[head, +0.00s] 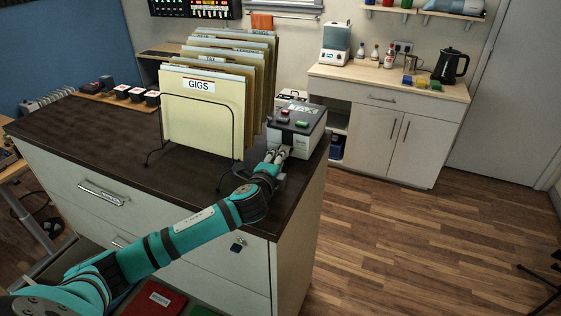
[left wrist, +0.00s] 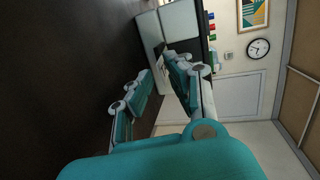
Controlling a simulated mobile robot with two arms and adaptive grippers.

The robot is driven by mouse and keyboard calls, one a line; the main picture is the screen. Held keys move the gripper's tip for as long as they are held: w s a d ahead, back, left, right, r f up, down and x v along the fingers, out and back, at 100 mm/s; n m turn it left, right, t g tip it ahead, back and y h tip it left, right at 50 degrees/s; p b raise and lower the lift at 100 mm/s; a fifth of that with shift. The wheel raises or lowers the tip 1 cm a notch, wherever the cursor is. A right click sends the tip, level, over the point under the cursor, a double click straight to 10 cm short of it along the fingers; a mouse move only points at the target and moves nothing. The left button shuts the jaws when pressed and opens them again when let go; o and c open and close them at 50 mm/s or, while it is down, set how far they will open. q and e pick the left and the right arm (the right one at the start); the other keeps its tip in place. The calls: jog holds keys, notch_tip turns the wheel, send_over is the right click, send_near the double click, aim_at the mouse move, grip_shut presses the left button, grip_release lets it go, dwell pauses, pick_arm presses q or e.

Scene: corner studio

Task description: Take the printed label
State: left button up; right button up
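The label printer (head: 297,128), a grey-and-white box with a red and a green button on top, stands at the right end of the dark cabinet top. My left gripper (head: 278,154) is close in front of it. In the left wrist view the two teal fingers are apart, with a gap between their tips (left wrist: 160,66). The printer (left wrist: 176,24) shows just beyond the tips. No printed label can be clearly made out; the fingers cover part of the printer's front. My right gripper is in neither view.
A wire rack of upright folders, the front one marked GIGS (head: 200,118), stands left of the printer. The dark cabinet top (head: 105,125) is bare at front left. A counter with a kettle (head: 450,66) is behind.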

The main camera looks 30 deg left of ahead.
pick_arm(q)
jog(key=shift+w+a, duration=0.1)
jog(key=shift+w, duration=0.6)
grip_shut()
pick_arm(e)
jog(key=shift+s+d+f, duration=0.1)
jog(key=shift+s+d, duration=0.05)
pick_arm(q)
jog(key=shift+f, duration=0.1)
